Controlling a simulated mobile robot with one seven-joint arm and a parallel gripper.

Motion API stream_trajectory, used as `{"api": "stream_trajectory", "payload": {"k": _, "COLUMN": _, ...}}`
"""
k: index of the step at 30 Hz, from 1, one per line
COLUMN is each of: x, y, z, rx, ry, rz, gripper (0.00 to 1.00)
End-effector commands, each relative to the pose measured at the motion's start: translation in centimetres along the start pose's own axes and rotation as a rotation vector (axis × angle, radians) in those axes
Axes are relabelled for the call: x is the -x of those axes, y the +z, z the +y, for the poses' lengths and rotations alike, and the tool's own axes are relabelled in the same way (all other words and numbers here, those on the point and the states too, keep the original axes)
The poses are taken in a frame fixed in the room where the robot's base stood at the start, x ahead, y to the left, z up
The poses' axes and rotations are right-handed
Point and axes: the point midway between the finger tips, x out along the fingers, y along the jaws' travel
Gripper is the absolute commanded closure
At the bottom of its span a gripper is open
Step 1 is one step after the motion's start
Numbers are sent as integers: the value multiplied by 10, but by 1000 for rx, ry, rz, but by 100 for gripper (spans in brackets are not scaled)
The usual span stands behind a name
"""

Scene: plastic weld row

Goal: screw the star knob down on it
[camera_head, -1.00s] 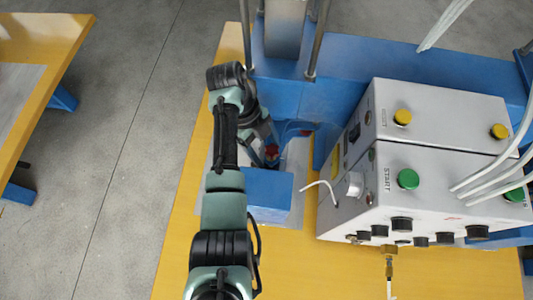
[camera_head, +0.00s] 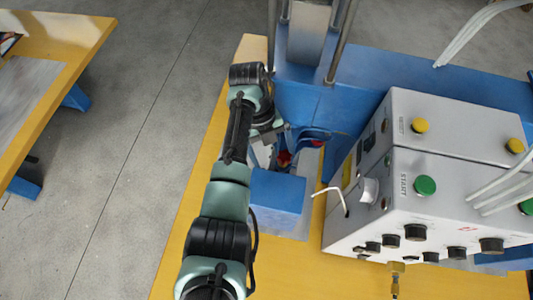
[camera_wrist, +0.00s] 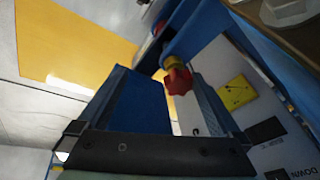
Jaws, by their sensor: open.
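The red star knob (camera_wrist: 178,80) shows near the middle of the wrist view. It sits against a yellow collar (camera_wrist: 174,62) at the end of a blue part; whether it is threaded on cannot be told. In the head view the red knob (camera_head: 284,158) is small and partly hidden by my arm. My gripper (camera_wrist: 160,76) is open, its two fingers spread to the left and right of the knob's line. The knob appears between or just beyond the fingertips, with no contact visible. In the head view my gripper (camera_head: 274,134) is just above and left of the knob.
A blue block (camera_head: 277,194) stands close in front of the knob. The grey control box (camera_head: 440,180) with buttons and a white hose is close on the right. Blue machine framework and steel posts (camera_head: 341,45) rise behind. Yellow tabletop (camera_head: 190,230) is bare at left.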

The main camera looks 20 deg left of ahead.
Motion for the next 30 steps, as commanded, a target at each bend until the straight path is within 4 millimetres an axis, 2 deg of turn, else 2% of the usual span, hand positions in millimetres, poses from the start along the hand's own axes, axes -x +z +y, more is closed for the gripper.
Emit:
{"api": "stream_trajectory", "payload": {"k": 1, "x": 20, "y": -33, "z": -12, "rx": -30, "ry": 151, "rz": 71, "gripper": 0}}
{"api": "stream_trajectory", "payload": {"k": 20, "x": 18, "y": -45, "z": -29, "rx": 902, "ry": -217, "rz": 4, "gripper": 0}}
{"api": "stream_trajectory", "payload": {"k": 30, "x": 7, "y": -48, "z": -32, "rx": 1346, "ry": -394, "rz": -29, "gripper": 0}}
